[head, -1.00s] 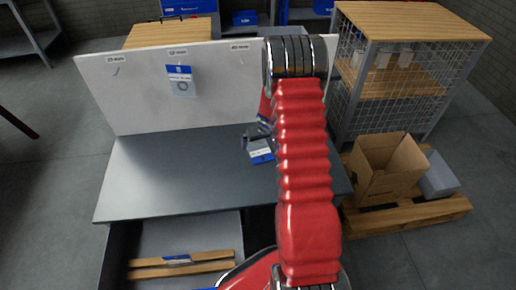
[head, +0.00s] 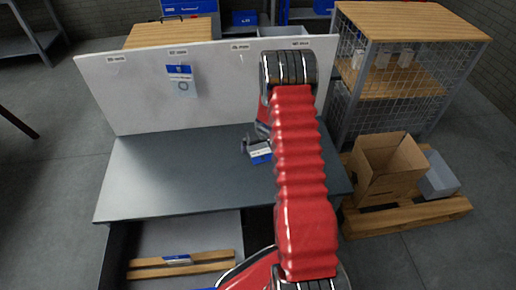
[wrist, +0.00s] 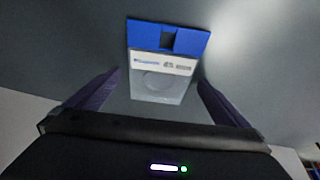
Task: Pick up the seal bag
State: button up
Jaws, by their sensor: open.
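A clear seal bag with a blue header, a white printed label and a ring inside lies flat on the grey bench top. It shows in the wrist view (wrist: 161,62) and partly behind my arm in the head view (head: 260,153). My gripper (wrist: 158,82) is open and empty, its two dark fingers to either side of the bag's lower part in the wrist view. Whether the fingers touch the bench cannot be told. In the head view my arm hides most of the gripper. A similar ring bag (head: 182,84) hangs on the white board.
The white board (head: 130,95) with label tags stands along the bench's (head: 160,180) back edge. The bench's left half is clear. A blue-labelled item (head: 177,260) lies on wooden slats below the front. A cardboard box (head: 388,170) and mesh shelf (head: 405,75) stand right.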

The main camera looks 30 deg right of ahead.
aim_at(259, 149)
jog(key=shift+c, duration=0.4)
jog(key=c, duration=1.1)
jog(key=shift+c, duration=0.2)
notch_tip(259, 149, up, 10)
